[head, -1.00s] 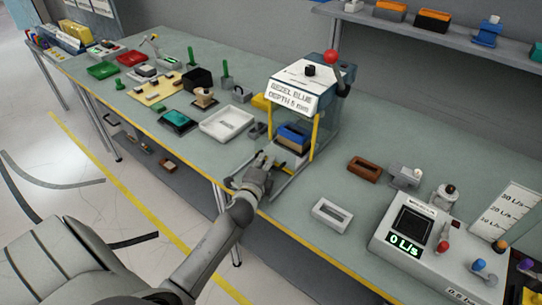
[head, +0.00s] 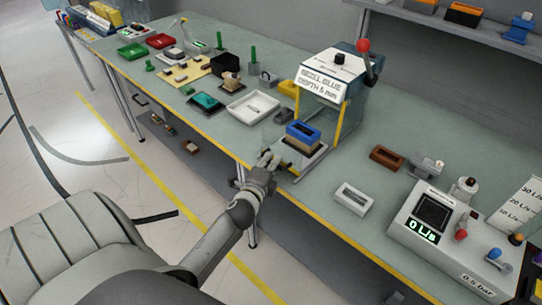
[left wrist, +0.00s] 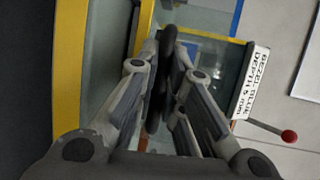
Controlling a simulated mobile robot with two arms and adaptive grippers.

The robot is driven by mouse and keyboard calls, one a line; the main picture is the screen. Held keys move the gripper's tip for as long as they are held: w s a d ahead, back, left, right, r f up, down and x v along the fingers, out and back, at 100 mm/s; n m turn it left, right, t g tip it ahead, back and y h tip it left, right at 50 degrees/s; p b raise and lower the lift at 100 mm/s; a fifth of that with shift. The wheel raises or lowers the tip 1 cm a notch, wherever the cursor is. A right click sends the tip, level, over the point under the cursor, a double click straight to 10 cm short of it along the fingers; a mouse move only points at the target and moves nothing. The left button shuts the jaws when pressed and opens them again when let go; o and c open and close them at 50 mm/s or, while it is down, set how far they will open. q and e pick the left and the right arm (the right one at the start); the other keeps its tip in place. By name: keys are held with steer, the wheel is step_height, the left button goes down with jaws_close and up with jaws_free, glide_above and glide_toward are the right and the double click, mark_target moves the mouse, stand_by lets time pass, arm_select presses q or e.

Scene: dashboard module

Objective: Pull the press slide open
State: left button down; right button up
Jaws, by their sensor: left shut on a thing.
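The press (head: 326,85) stands on the bench with a sign reading "BEZEL BLUE DEPTH 5 mm" and a red-knobbed lever. Its slide (head: 318,153) sticks out of the front toward the bench edge, bearing a blue bezel (head: 303,131) on a tan block. My left gripper (head: 270,160) is at the slide's front end, at the bench edge. In the left wrist view its fingers (left wrist: 168,65) are closed around a dark upright part that looks like the slide's handle; the grip point is partly hidden. My right gripper is in neither view.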

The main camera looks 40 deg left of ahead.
arm_select(q)
steer(key=c, duration=1.8)
jaws_free()
steer(key=shift+w, duration=0.1)
steer(key=v, duration=1.2)
steer(key=s+d+f+n+g+h, duration=0.1)
steer(key=s+d+f+n+g, duration=0.15)
steer(key=f, duration=0.75)
steer(key=s+d+f+n+g+h, duration=0.1)
steer(key=s+d+f+g, duration=0.15)
steer(key=f, duration=0.75)
steer(key=s+d+f+n+g+h, duration=0.2)
steer(key=s+d+f, duration=0.1)
steer(key=f, duration=0.7)
steer(key=s+d+f+n+g, duration=0.1)
steer(key=s+f+n+g, duration=0.1)
steer(key=s+f, duration=0.4)
steer(key=s+d+f+n+g+b, duration=0.1)
steer(key=s+f+n+g, duration=0.1)
steer(key=s+f, duration=0.5)
steer(key=s+d+f+n+g+h, duration=0.1)
steer(key=s+f+n+g, duration=0.2)
steer(key=s, duration=1)
step_height(320, 180, down, 3)
steer(key=shift+d+f, duration=0.15)
